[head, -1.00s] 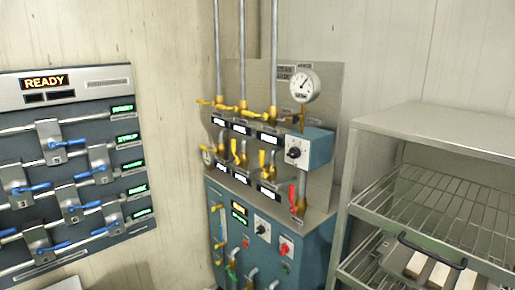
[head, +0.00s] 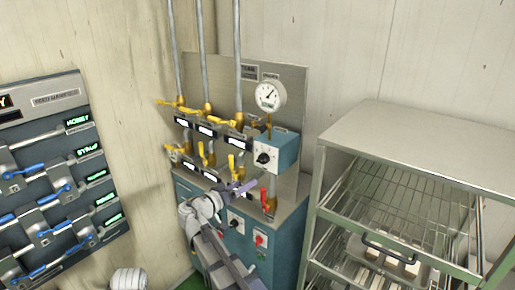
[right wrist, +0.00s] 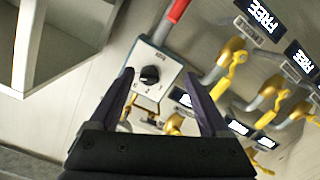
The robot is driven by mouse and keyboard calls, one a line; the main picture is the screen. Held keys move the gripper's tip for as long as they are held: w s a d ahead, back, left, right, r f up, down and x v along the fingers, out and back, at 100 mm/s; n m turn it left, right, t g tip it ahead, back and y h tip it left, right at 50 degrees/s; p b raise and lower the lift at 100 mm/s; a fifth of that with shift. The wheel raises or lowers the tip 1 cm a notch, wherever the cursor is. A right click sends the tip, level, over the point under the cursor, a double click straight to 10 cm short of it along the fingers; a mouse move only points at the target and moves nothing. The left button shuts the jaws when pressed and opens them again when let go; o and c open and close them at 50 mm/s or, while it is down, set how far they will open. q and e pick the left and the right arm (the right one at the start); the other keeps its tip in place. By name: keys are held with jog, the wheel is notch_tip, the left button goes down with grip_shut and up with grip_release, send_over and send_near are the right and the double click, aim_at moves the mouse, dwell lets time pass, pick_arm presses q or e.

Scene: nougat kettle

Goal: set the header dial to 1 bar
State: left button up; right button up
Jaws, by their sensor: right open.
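The header dial (head: 263,158) is a black knob on the white face of a blue box at the upper right of the steam panel. It also shows in the right wrist view (right wrist: 150,74), upside down, with small marks around it. I cannot read its setting with certainty. My right gripper (head: 248,186) is below and left of the dial in the head view. In the right wrist view the gripper (right wrist: 160,73) is open, with its fingers either side of the dial in the picture. The knob appears beyond the fingertips, not held.
A round gauge (head: 270,95) is above the box, its needle toward the upper right. A red lever (head: 265,199) hangs below it. Several yellow valves (head: 203,148) fill the panel's left. A metal rack (head: 330,190) stands close on the right.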

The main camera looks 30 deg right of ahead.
jog(key=h, duration=0.1)
send_near(260, 161)
jog(key=d, duration=0.1)
jog(key=shift+m+t, duration=0.3)
jog(key=shift+x, duration=4)
grip_shut()
